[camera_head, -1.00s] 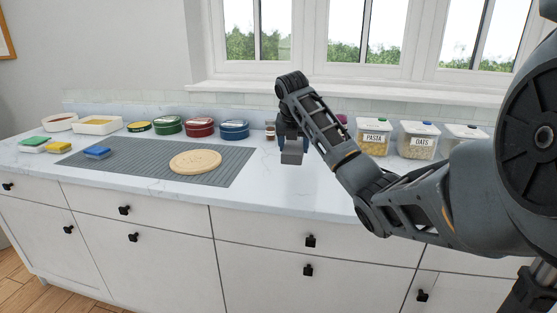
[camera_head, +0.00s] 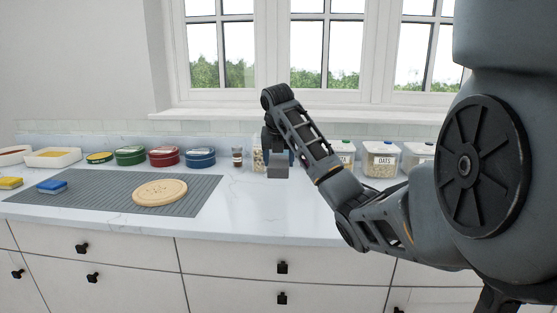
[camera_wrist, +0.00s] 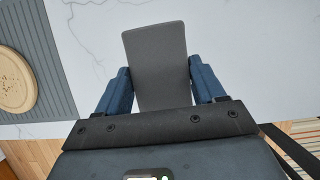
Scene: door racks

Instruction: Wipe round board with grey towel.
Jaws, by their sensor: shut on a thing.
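The round board (camera_head: 160,192) is a light wooden disc lying on the grey ribbed mat (camera_head: 95,190) on the counter. Part of the board (camera_wrist: 14,82) also shows at the left edge of the wrist view. My gripper (camera_wrist: 160,85) is shut on the grey towel (camera_wrist: 155,55), a flat grey piece between its two blue fingers. In the head view the towel (camera_head: 278,171) hangs below my gripper (camera_head: 278,158), right of the mat and apart from the board.
A blue sponge (camera_head: 52,187) lies on the mat's left part. Red (camera_head: 162,157), green and blue tins stand along the back. Clear food boxes (camera_head: 380,160) stand behind my arm at right. Bare white counter lies between mat and gripper.

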